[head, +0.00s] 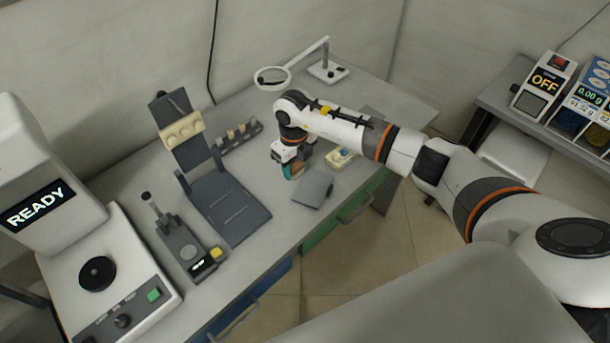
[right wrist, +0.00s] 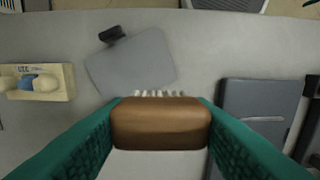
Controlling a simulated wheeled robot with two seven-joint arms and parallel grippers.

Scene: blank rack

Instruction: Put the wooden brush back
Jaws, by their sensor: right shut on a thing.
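The wooden brush (right wrist: 161,122) has a brown wooden back and pale bristles along its far side. It is held between the two teal fingers of my right gripper (right wrist: 160,125) in the right wrist view. In the head view my right gripper (head: 291,170) is low over the bench, just left of a grey flat plate, and mostly hides the brush. Whether the brush touches the bench cannot be told. My left gripper is not in view.
The grey plate (head: 313,188) lies near the bench's front edge, with a cream tray (head: 342,157) behind it. A dark stand (head: 228,205) and a small peg rack (head: 240,135) are to the left. A ring magnifier (head: 272,77) stands behind my arm.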

